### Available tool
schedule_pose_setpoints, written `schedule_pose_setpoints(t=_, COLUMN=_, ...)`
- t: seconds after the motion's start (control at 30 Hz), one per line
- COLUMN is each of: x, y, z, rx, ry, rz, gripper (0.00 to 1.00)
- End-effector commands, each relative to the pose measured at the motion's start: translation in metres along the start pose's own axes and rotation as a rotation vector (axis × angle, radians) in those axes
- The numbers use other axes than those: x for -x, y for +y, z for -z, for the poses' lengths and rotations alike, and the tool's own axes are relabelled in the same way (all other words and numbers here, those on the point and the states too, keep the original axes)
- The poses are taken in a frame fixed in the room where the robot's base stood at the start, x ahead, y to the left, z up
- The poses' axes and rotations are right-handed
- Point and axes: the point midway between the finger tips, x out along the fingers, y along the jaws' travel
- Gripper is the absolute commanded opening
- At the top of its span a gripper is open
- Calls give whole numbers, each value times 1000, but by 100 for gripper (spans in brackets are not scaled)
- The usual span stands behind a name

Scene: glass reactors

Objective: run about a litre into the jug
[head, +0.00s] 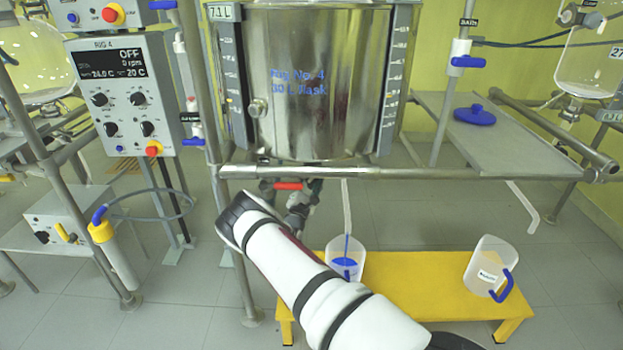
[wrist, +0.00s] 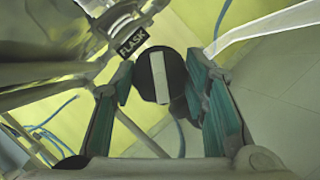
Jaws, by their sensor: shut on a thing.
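The jug (head: 331,270) is clear with a blue handle and stands on the yellow bench, under the end of a pale outlet tube (head: 347,205). A thin blue stream runs from the tube into it, and a blue surface shows inside. The steel flask (head: 300,115) above reads 7.1 L on its display (head: 221,12). A red lever (head: 288,186) shows under the flask. My gripper (head: 298,205) is below the flask, partly hidden by my arm. In the wrist view, its green-padded fingers (wrist: 163,105) are on either side of a dark round knob (wrist: 148,82) with a pale bar.
A second labelled jug (head: 483,266) stands at the right of the yellow bench (head: 415,285). A horizontal steel rail (head: 430,174) runs above my arm. The control box (head: 125,95) reads OFF. A blue lid (head: 474,116) lies on the grey shelf (head: 525,140) at right.

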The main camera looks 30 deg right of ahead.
Motion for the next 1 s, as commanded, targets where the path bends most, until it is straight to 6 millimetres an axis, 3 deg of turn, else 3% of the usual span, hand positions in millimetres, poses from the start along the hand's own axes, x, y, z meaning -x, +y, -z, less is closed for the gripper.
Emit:
schedule_pose_setpoints(t=0.7, x=0, y=0, z=0, rx=-74, ry=1, rz=31, gripper=13)
schedule_pose_setpoints(t=0.73, x=0, y=0, z=0, rx=-74, ry=1, rz=31, gripper=43)
schedule_pose_setpoints(t=0.8, x=0, y=0, z=0, rx=-74, ry=1, rz=30, gripper=59)
schedule_pose_setpoints(t=1.0, x=0, y=0, z=0, rx=-73, ry=0, rz=30, gripper=61)
